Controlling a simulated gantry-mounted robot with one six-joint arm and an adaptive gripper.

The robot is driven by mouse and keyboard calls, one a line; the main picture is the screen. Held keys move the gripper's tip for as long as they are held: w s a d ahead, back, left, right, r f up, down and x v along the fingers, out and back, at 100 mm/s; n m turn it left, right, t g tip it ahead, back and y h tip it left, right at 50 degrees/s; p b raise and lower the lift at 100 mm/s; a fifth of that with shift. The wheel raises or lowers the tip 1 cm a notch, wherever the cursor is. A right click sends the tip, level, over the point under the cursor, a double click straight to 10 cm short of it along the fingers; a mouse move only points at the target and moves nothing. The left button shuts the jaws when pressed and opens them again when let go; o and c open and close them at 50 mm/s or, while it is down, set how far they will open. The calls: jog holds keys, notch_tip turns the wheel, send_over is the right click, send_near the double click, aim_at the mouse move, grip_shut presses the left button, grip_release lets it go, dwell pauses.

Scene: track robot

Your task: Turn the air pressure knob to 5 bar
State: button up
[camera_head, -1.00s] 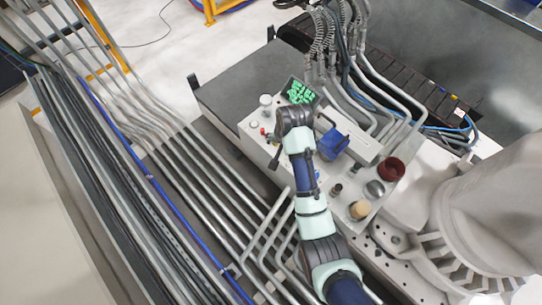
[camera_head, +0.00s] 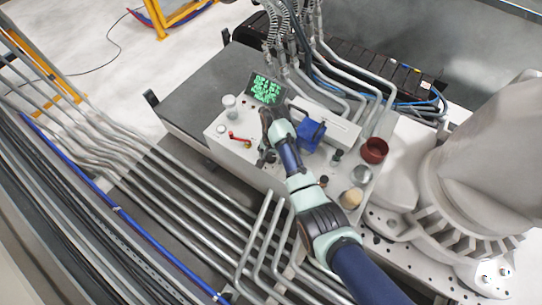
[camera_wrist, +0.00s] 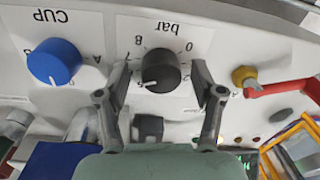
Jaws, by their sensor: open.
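The black air pressure knob (camera_wrist: 159,70) sits on a white label marked "bar", upside down in the wrist view. A white mark shows near its lower left edge; the exact reading is unclear. My gripper (camera_wrist: 160,82) is open, its two fingers on either side of the knob with gaps visible. I cannot tell whether the tips reach the knob's depth. In the head view my gripper (camera_head: 267,157) is at the front of the white console (camera_head: 225,150), and the arm hides the knob.
A blue knob (camera_wrist: 55,62) marked "CUP" is left of the fingers. A red lever (camera_wrist: 282,88) on a brass fitting is close on the right. On the console are a green-lit display (camera_head: 266,89), a blue block (camera_head: 311,134) and a red cup (camera_head: 374,150). Metal pipes (camera_head: 180,190) run in front.

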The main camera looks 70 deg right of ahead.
jog(key=c, duration=1.1)
jog(key=shift+r, duration=0.1)
jog(key=shift+c, duration=0.2)
jog(key=shift+n+p, duration=0.4)
jog(key=shift+p, duration=0.05)
jog(key=shift+n+p, duration=0.75)
jog(key=shift+n, duration=0.15)
jog(key=shift+n+p, duration=0.75)
jog(key=shift+n, duration=1.15)
